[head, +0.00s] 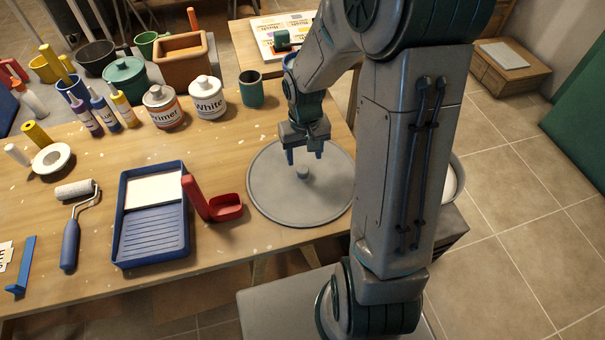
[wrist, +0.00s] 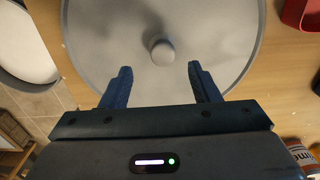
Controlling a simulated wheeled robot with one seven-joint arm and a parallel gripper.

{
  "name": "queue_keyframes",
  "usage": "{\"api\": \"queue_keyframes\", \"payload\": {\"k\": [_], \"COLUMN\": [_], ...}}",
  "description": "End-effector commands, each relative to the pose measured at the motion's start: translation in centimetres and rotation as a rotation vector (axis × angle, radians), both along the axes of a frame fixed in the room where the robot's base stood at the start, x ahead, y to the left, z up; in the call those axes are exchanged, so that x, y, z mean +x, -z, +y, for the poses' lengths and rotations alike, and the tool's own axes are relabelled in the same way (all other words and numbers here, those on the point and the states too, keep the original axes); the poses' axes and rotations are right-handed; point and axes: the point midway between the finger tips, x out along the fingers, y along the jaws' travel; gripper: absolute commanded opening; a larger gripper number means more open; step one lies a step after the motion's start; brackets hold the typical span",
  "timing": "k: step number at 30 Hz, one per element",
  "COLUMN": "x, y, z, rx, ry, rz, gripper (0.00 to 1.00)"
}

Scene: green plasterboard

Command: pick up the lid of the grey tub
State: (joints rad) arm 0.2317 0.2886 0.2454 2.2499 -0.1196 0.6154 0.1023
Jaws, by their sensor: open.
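The round grey lid (head: 270,196) lies flat on the wooden table near its right end. It has a small grey knob (head: 302,172) at its middle. In the wrist view the lid (wrist: 105,45) fills the upper middle, with the knob (wrist: 162,51) just beyond the fingertips and between their lines. My gripper (head: 305,157) is open and empty above the lid, fingers pointing down; its two blue fingers also show in the wrist view (wrist: 159,72). A round grey-rimmed container with a pale inside (head: 459,182) stands right of the table, mostly hidden behind my arm.
A red holder (head: 222,207) and a blue paint tray (head: 150,247) stand left of the lid. A teal cup (head: 251,89), a white tin (head: 207,98) and a primer tin (head: 162,107) stand behind it. Bare table (head: 225,150) lies between.

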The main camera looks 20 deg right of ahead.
Motion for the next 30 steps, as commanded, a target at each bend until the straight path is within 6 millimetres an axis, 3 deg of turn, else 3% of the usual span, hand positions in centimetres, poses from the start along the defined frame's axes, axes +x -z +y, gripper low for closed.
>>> {"api": "queue_keyframes", "payload": {"k": [7,18,27,30], "x": [-0.1,0.0,0.0,0.0], "y": [1.4,5.4,5.7,5.7], "z": [0.2,0.5,0.5,0.5], "rx": [0.001,0.000,0.000,0.000], "ry": [-0.001,-0.001,-0.001,-0.001], "rz": [0.003,0.000,-0.002,-0.003], "gripper": [0.56,0.56,0.56,0.28]}}
